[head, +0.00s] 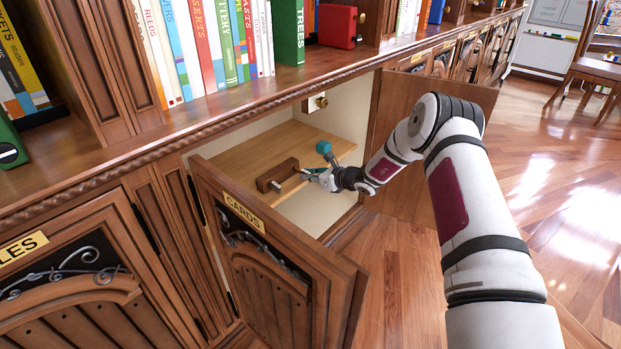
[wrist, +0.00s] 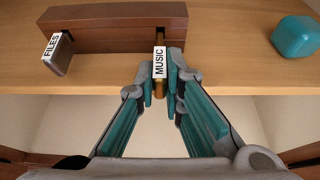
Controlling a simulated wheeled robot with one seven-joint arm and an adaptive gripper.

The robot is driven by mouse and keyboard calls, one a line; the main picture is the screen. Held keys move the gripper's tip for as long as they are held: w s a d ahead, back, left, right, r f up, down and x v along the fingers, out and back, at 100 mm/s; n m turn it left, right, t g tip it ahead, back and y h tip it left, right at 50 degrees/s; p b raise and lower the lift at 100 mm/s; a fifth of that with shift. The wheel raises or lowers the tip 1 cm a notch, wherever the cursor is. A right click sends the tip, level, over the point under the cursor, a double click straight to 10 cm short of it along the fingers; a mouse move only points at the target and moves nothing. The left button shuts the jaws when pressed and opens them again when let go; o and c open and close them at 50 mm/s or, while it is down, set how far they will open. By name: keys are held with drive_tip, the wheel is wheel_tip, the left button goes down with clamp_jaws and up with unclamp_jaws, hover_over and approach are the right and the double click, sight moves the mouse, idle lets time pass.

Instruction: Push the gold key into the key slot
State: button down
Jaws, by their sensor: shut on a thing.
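My gripper (wrist: 160,78) is shut on the gold key (wrist: 160,88), which carries a white tag reading MUSIC (wrist: 159,62). In the head view my gripper (head: 316,175) reaches into the open cabinet, just right of the block (head: 277,175).
A teal cube (wrist: 296,36) sits on the wooden shelf (wrist: 235,70), right of my gripper. In the head view an open door marked CARDS (head: 243,212) stands at front left, another open door (head: 397,105) behind my arm.

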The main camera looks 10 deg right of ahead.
drive_tip(key=shift+w+a+b, duration=0.7)
drive_tip(key=shift+w+a, duration=0.15)
drive_tip(key=shift+w, duration=0.3)
drive_tip(key=c, duration=1.6)
unclamp_jaws()
drive_tip(key=v, duration=1.2)
